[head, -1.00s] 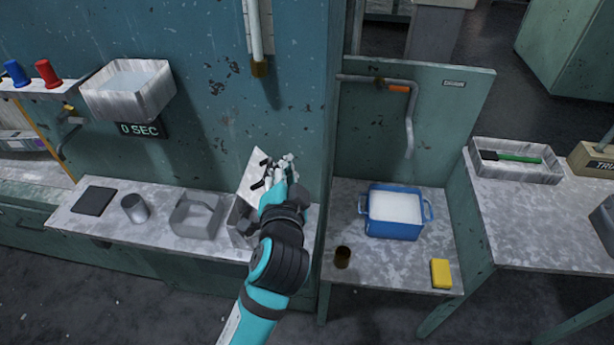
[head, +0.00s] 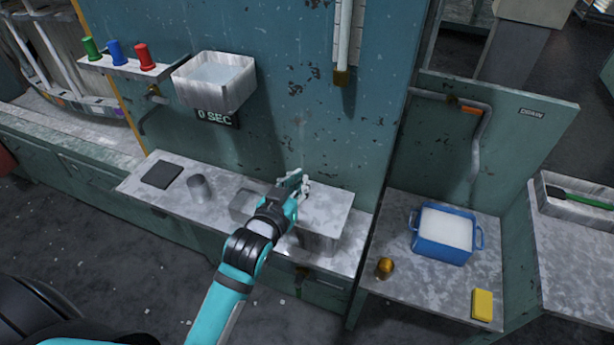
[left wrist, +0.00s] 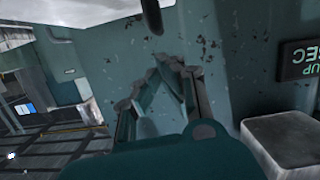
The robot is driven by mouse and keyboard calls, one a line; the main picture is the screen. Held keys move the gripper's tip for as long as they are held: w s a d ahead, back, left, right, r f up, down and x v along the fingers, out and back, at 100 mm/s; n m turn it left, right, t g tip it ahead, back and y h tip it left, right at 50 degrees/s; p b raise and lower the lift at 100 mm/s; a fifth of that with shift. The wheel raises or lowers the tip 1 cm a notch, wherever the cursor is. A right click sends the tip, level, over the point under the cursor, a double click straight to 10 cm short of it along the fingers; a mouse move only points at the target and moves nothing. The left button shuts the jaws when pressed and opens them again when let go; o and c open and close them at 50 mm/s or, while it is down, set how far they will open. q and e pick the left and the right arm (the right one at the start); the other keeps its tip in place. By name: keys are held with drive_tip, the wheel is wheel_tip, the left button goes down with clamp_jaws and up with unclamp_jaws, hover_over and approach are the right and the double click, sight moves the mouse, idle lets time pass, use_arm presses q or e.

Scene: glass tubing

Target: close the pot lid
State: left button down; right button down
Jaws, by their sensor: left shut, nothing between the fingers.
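The pot (head: 318,243) is a grey metal box on the left bench, beside the bench's right end. Its lid (head: 328,208) lies flat across the top and looks closed. My left gripper (head: 302,184) is shut and empty at the lid's left edge, near its back corner; I cannot tell whether it touches the lid. In the left wrist view the fingers (left wrist: 160,72) come together in front of the teal wall. A grey block-like surface (left wrist: 282,142) shows at lower right there; I cannot tell whether it is the pot. My right gripper is not in view.
A grey tray (head: 243,204), partly behind my arm, a metal cup (head: 198,187) and a dark pad (head: 161,174) stand left of the pot. A wall basin (head: 215,88) hangs above. On the right bench are a blue tub (head: 443,250), amber jar (head: 385,267) and yellow block (head: 482,304).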

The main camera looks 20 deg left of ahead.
use_arm(q)
drive_tip(key=shift+a+f+n, duration=0.35)
drive_tip(key=shift+f+n, duration=0.05)
drive_tip(key=shift+f, duration=0.15)
drive_tip(key=shift+a+f+h, duration=0.2)
drive_tip(key=shift+f+h, duration=0.1)
drive_tip(key=shift+f, duration=0.05)
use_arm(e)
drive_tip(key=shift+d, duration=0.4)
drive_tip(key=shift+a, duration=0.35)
